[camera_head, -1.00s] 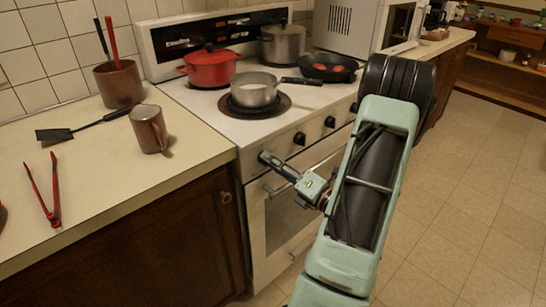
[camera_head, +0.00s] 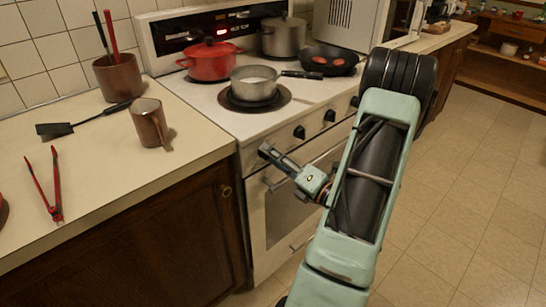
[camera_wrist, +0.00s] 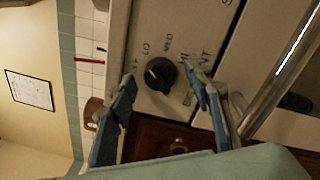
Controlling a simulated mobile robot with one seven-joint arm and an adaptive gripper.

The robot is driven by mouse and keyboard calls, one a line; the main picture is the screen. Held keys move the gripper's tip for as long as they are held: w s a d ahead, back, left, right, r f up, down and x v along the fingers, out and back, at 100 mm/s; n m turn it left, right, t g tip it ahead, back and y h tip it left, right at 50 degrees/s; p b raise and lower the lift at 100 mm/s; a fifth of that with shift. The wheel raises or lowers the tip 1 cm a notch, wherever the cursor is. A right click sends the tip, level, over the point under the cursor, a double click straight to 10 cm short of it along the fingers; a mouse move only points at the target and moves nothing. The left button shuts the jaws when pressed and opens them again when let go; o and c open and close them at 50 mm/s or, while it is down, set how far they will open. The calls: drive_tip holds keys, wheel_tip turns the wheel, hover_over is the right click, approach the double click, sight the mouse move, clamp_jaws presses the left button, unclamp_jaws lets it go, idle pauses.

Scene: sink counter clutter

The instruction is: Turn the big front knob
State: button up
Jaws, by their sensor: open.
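A dark round knob (camera_wrist: 160,74) with a pale pointer line shows on the stove's white front panel in the wrist view, with LO and other lettering around it. My gripper (camera_wrist: 158,80) is open, one finger at each side of the knob; I cannot tell whether either finger touches it. In the head view my gripper (camera_head: 267,152) is at the left end of the stove's (camera_head: 222,110) front panel. Two dark knobs (camera_head: 299,131) (camera_head: 330,116) show to its right there. The knob between my fingers cannot be made out in the head view.
An oven handle (camera_wrist: 280,75) runs close to the right finger. On the stove stand a saucepan (camera_head: 254,91), red pot (camera_head: 210,67), tall pot (camera_head: 284,42) and skillet (camera_head: 335,66). A mug (camera_head: 149,125) and tongs (camera_head: 55,190) are on the left counter.

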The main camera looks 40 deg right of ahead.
drive_tip(key=s+d, duration=0.1)
drive_tip(key=s, duration=1)
drive_tip(key=shift+s+d+f, duration=0.25)
drive_tip(key=shift+s+f, duration=0.1)
drive_tip(key=shift+s, duration=0.05)
drive_tip(key=shift+w, duration=0.1)
